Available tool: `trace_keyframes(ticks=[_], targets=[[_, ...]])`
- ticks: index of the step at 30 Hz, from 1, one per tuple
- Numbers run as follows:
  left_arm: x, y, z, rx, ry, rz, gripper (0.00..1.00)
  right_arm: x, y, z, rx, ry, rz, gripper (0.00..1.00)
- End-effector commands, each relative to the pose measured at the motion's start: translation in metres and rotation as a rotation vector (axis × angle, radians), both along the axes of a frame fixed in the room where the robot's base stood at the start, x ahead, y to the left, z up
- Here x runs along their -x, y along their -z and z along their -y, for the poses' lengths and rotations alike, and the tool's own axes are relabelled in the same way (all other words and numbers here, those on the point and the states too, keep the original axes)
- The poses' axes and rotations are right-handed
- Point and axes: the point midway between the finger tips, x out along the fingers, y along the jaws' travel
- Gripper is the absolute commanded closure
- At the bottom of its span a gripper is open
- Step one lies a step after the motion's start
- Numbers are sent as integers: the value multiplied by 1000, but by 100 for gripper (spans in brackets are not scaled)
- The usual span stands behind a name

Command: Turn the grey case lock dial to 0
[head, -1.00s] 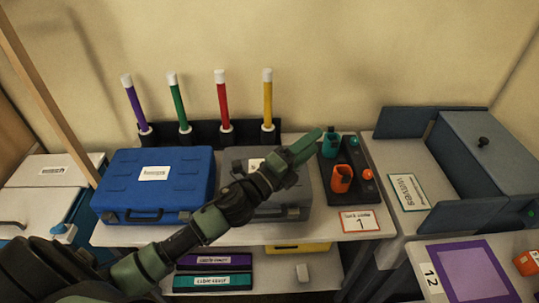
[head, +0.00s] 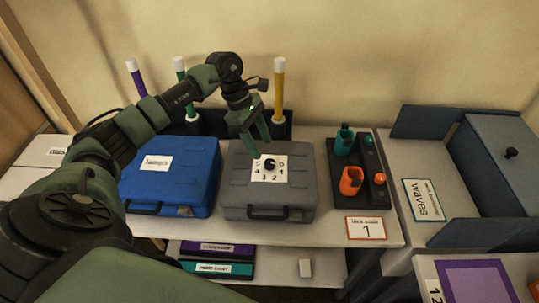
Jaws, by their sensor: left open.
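The grey case (head: 238,196) lies shut on the table, with its handle towards me. A white plate (head: 264,178) on its lid carries digits around a black lock dial (head: 270,164). The 0 stands at the plate's upper right. I cannot tell which digit the dial points to. My left gripper (head: 262,149) is open and points down, just behind and above the dial, with nothing between its fingers. I cannot tell whether a finger touches the case. My right gripper is not in view.
A blue case (head: 195,190) lies close to the left. Several capped sticks stand behind, including a yellow one (head: 279,90). A dark tray with teal and orange cups (head: 350,181) is to the right. A card marked 1 (head: 366,228) sits at the front edge.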

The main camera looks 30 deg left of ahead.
Motion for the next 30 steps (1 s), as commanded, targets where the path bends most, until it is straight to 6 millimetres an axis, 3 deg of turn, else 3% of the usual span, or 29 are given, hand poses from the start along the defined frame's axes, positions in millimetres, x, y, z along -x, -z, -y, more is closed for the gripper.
trace_keyframes(ticks=[10, 22, 27, 30], targets=[[-3, 47, 22, 5, -2, -1, 49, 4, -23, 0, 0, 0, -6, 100], [-4, 57, 25, 4, -2, 2, 49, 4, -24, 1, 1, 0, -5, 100], [-4, 57, 25, 4, -2, 2, 96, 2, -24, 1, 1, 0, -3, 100], [-4, 57, 25, 4, -2, 2, 100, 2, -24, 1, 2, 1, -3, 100]])
